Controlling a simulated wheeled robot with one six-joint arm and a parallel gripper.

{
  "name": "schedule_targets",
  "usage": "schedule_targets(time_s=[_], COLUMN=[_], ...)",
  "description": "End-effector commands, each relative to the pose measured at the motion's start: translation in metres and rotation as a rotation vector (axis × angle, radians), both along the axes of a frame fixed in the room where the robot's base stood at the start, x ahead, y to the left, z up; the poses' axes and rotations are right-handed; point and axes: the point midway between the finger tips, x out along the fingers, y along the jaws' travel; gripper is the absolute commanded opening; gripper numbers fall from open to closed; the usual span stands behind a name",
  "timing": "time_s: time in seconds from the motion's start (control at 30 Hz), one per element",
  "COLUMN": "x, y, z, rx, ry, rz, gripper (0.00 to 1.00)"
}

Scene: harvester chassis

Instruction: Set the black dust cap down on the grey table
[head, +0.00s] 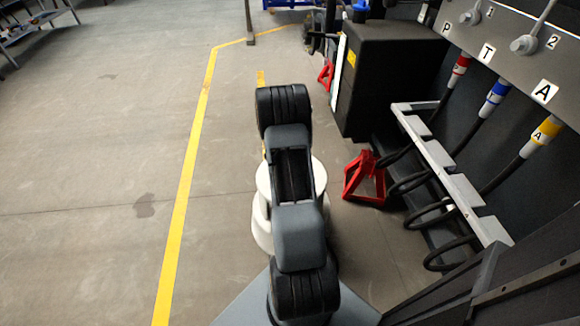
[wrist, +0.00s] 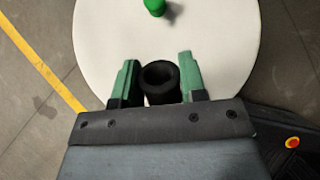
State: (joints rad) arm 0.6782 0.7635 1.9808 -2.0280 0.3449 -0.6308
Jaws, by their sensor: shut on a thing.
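The black dust cap (wrist: 161,88) is a dark hollow cylinder, its round opening facing the wrist camera. My gripper (wrist: 156,64) has green fingers on either side of it and is shut on it. A round, off-white table top (wrist: 215,55) lies beneath the cap in the wrist view; it looks more white than grey. I cannot tell whether the cap touches it. In the head view my arm hides the gripper and cap, and only pale round edges (head: 262,182) show around the arm.
A small green object (wrist: 154,6) stands on the far part of the table top. A yellow floor line (head: 190,160) runs at left. Red stands (head: 364,178), a black box (head: 390,75) and a hose rack (head: 440,165) are at right. The left floor is open.

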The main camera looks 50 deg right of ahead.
Motion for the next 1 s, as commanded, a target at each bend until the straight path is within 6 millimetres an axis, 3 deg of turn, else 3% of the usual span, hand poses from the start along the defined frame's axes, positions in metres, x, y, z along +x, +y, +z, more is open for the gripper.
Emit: schedule_targets(time_s=[0.3, 1.0], x=[0.000, 0.000], y=[0.001, 0.001], z=[-0.002, -0.058], rx=[0.000, 0.000], ry=[-0.002, -0.002], rz=[0.001, 0.000], gripper=[0.01, 0.01])
